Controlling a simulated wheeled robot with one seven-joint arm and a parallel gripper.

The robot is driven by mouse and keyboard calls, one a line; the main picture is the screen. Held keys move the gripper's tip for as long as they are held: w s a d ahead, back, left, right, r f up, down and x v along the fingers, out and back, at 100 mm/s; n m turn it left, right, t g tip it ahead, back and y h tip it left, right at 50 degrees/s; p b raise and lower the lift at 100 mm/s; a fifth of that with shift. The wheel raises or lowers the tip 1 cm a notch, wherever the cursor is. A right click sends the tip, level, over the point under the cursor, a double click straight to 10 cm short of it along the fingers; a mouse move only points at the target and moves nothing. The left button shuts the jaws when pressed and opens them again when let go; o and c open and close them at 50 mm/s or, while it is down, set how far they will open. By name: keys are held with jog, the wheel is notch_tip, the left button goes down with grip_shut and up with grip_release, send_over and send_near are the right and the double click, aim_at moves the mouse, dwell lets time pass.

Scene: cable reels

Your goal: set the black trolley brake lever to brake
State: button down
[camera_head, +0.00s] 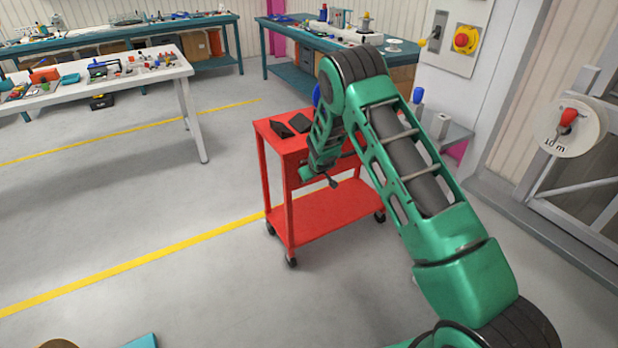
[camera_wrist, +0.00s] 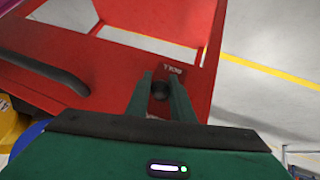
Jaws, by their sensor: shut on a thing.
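The red trolley (camera_head: 322,207) stands on the floor in the middle of the head view, and its red face fills much of the wrist view (camera_wrist: 200,50). In the wrist view, the dark round end of the black brake lever (camera_wrist: 158,90) sits between the two green fingers of my gripper (camera_wrist: 161,82). My gripper is shut on it. A small dark label with light letters, seemingly ROLL (camera_wrist: 172,69), is just beyond the fingertips. The lever's full length and angle are hidden. In the head view, my arm covers part of the trolley's near side.
A black curved bar (camera_wrist: 58,72) is on the trolley, left of my fingers. Dark items (camera_head: 290,124) lie on the trolley top. The floor at front left is mostly clear.

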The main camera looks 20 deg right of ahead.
jog(key=shift+w+d+r, duration=0.2)
jog(key=shift+w+r, duration=0.15)
jog(key=c, duration=1.5)
grip_release()
jog(key=shift+c, duration=0.2)
jog(key=shift+s+a+f, duration=0.1)
jog(key=shift+f, duration=0.05)
jog(key=shift+s, duration=0.1)
jog(key=v, duration=1)
jog(key=shift+s, duration=0.15)
